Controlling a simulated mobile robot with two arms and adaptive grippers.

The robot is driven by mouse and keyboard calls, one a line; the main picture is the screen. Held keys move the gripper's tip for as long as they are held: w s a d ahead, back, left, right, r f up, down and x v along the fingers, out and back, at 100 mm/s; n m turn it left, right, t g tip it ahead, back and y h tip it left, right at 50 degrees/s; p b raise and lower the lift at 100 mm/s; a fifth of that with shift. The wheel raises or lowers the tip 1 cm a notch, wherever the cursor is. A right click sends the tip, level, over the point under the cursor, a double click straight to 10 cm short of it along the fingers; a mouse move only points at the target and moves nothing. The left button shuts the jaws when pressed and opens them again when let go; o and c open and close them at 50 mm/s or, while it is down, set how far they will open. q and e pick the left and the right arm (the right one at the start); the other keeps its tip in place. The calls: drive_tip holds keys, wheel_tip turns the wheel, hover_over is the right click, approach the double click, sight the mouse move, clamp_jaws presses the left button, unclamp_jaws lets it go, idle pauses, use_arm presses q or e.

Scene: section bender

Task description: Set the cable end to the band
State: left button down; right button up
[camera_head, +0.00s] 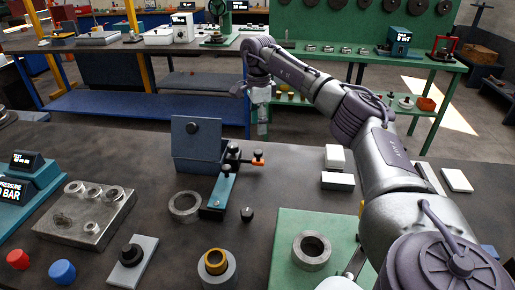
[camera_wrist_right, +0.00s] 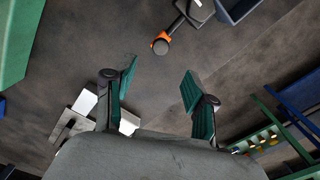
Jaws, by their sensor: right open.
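No cable end or band can be made out for certain in either view. A blue bench fixture (camera_head: 197,158) with black knobs stands mid-bench, and a small orange-tipped part (camera_head: 258,161) sticks out at its right. The orange part (camera_wrist_right: 160,38) also shows at the top of the right wrist view, ahead of my fingers and apart from them. My right gripper (camera_head: 263,128) hangs above the bench's far edge, behind the orange part. In the right wrist view my right gripper (camera_wrist_right: 160,85) has its green-padded fingers spread with nothing between them. My left gripper is not in view.
Loose rings (camera_head: 185,206), a metal plate with several rings (camera_head: 85,222), red (camera_head: 18,259) and blue (camera_head: 62,271) knobs and a green mat (camera_head: 285,250) occupy the near bench. White blocks (camera_head: 337,180) lie right of the fixture. Bare bench surface lies between fixture and blocks.

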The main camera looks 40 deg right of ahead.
sight(258, 152)
wheel_tip(258, 152, down, 10)
drive_tip(key=shift+w+a+r+p, duration=0.1)
drive_tip(key=shift+r+p, duration=0.05)
drive_tip(key=shift+p, duration=0.5)
drive_tip(key=shift+c, duration=0.4)
